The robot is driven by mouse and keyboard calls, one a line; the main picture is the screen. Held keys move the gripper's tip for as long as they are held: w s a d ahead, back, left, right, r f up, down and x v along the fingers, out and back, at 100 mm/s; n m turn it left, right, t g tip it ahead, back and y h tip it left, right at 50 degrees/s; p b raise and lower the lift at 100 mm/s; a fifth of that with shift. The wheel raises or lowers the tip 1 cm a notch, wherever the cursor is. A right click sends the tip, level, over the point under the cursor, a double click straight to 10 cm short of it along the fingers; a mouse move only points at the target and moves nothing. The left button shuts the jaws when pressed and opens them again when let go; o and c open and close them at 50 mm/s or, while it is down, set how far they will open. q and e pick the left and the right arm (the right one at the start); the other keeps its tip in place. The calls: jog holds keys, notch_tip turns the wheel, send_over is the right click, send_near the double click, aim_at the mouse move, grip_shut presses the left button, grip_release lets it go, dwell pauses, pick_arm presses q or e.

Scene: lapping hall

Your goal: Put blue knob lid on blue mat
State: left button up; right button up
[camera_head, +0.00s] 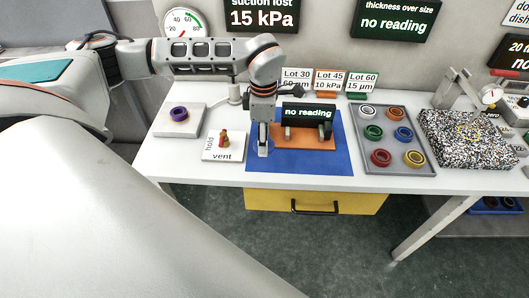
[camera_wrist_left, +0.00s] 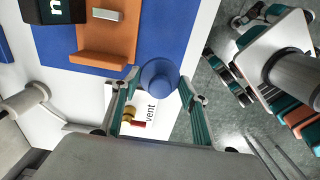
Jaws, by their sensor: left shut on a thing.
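My left gripper (camera_head: 263,147) is over the left part of the blue mat (camera_head: 335,160), pointing down. In the left wrist view its two fingers (camera_wrist_left: 158,92) are on either side of a round blue lid with a knob (camera_wrist_left: 158,76), and the gripper is shut on it. The lid overlaps the corner of the mat (camera_wrist_left: 170,35) in that view; whether it touches the mat I cannot tell. In the head view the lid is hidden behind the gripper. My right gripper is not in view.
An orange block (camera_head: 318,142) with a "no reading" display (camera_head: 308,113) stands on the mat. A grey tray (camera_head: 421,168) of coloured rings is to the right. The mat's front strip is bare.

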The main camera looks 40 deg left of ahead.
aim_at(264, 160)
pick_arm(q)
jog(key=shift+f, duration=3.15)
jog(key=shift+f, duration=0.1)
jog(key=o, duration=1)
jog(key=shift+f, duration=0.1)
jog(key=shift+o, duration=0.3)
jog(key=shift+r, duration=0.25)
notch_tip(264, 160, up, 12)
jog(key=shift+f, duration=0.1)
